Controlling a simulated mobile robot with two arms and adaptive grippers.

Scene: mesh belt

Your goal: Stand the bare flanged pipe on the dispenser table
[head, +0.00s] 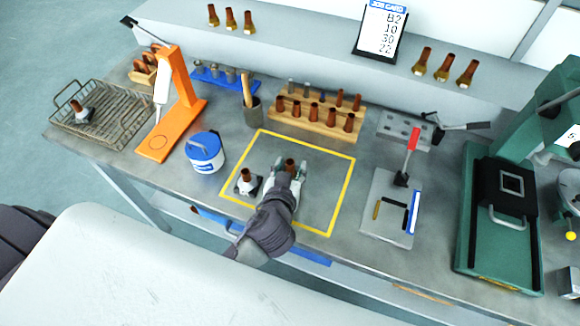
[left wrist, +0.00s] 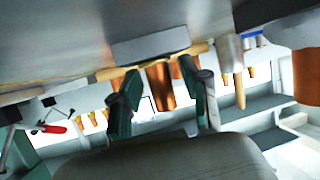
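Flanged pipes with copper-coloured tubes show in the head view. One (head: 246,181) stands on its grey flange inside the yellow square, left of my left gripper. Another (head: 82,113) stands in the wire basket at the far left. My left gripper (head: 289,172) is low over the yellow square, its fingers on either side of a third copper tube (head: 290,162). In the left wrist view this tube (left wrist: 160,88) is between the fingers, with gaps visible beside it. I cannot tell which pipe is the bare one. The orange dispenser (head: 178,85) has a flat orange table (head: 160,143). My right gripper is out of view.
A blue-and-white tub (head: 205,152) and a dark cup (head: 252,110) stand between dispenser and square. A wooden rack (head: 315,127) of copper tubes is behind the square. A clamp fixture (head: 385,220) and a green machine (head: 490,240) stand to the right. The wire basket (head: 118,130) is left.

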